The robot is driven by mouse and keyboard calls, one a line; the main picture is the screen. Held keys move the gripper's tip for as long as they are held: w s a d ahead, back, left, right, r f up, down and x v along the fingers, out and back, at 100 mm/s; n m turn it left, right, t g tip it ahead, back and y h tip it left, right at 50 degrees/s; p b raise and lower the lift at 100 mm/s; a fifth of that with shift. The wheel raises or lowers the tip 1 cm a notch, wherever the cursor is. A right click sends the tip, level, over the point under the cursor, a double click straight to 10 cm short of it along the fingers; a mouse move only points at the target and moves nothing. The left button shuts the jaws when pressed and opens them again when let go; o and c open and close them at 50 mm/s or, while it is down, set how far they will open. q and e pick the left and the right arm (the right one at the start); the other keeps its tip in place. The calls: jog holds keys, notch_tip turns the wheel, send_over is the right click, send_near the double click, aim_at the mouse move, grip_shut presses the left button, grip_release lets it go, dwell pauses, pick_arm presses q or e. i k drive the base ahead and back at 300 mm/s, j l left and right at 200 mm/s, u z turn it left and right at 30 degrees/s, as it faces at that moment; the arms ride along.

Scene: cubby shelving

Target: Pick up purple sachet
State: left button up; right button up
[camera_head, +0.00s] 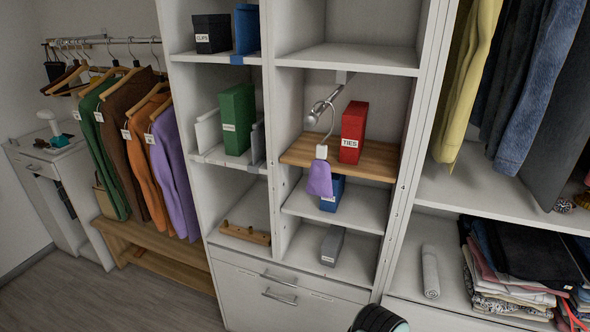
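The purple sachet (319,180) hangs by a thin loop with a white tag (321,152) from a metal rod or hook (322,110) in the middle cubby column. It hangs in front of the wooden shelf's front edge, with its lower part in front of a blue box (332,194). Neither gripper can be made out. A dark rounded part with a pale teal band shows at the bottom edge and looks like part of my arm.
A red box labelled TIES (353,132) stands on the wooden shelf (376,160), right of the sachet. A grey box (332,245) sits below. A green box (237,120) is left, beyond a divider. Clothes hang on both sides. Shelf edges and uprights surround the sachet.

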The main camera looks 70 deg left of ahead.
aim_at(319, 183)
jog(key=u, duration=2.35)
